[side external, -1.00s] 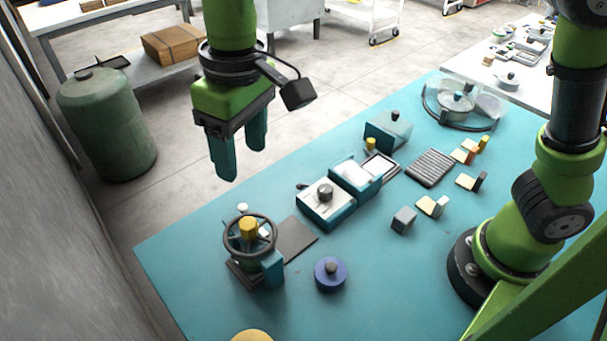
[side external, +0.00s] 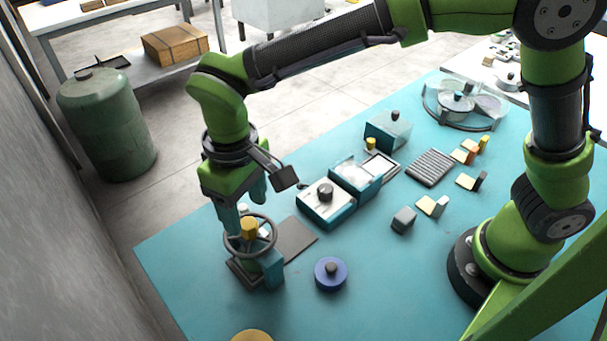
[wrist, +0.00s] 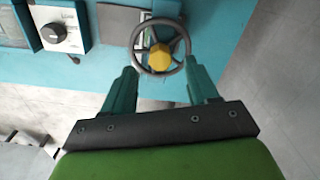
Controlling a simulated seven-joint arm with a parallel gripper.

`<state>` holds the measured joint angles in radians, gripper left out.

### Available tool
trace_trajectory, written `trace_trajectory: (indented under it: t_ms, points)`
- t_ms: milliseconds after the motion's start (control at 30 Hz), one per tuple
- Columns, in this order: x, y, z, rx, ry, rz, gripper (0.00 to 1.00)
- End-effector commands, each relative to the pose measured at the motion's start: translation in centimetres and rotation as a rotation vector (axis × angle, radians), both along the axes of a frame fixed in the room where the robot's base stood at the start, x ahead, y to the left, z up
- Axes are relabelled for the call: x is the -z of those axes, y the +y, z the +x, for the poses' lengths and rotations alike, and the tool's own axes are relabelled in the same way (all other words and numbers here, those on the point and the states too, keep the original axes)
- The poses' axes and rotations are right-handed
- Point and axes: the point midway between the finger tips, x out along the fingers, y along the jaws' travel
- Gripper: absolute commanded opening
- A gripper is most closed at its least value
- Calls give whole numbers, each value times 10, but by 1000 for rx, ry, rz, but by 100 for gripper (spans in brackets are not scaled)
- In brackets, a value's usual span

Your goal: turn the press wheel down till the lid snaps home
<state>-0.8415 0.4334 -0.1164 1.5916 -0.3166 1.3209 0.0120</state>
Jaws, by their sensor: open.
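The press wheel (side external: 268,249) is a dark ring with a yellow hub (side external: 249,228) on top of the small press at the table's left end. In the wrist view the wheel (wrist: 137,48) and its yellow hub (wrist: 159,57) lie just beyond my fingertips. My gripper (side external: 244,208) is open and points down right above the wheel. In the wrist view my gripper (wrist: 160,77) has its fingers apart, on either side of the hub in the picture. I cannot tell whether a finger touches the rim. The lid cannot be made out under the wheel.
A blue round piece with a dark knob (side external: 331,273) stands right of the press. A teal box with a dial (side external: 325,205), a grey block (side external: 403,220) and several small parts stand farther right.

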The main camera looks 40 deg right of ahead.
Motion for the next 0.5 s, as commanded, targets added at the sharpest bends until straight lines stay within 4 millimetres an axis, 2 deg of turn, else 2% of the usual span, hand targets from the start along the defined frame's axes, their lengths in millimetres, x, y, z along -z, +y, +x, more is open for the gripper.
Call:
trace_trajectory:
  t_ms: [33,200,500]
  points:
    - [10,-1,-1,-1,3,-3,59]
    - [30,0,0,0,2,-2,59]
    - [37,0,0,-1,-1,0,59]
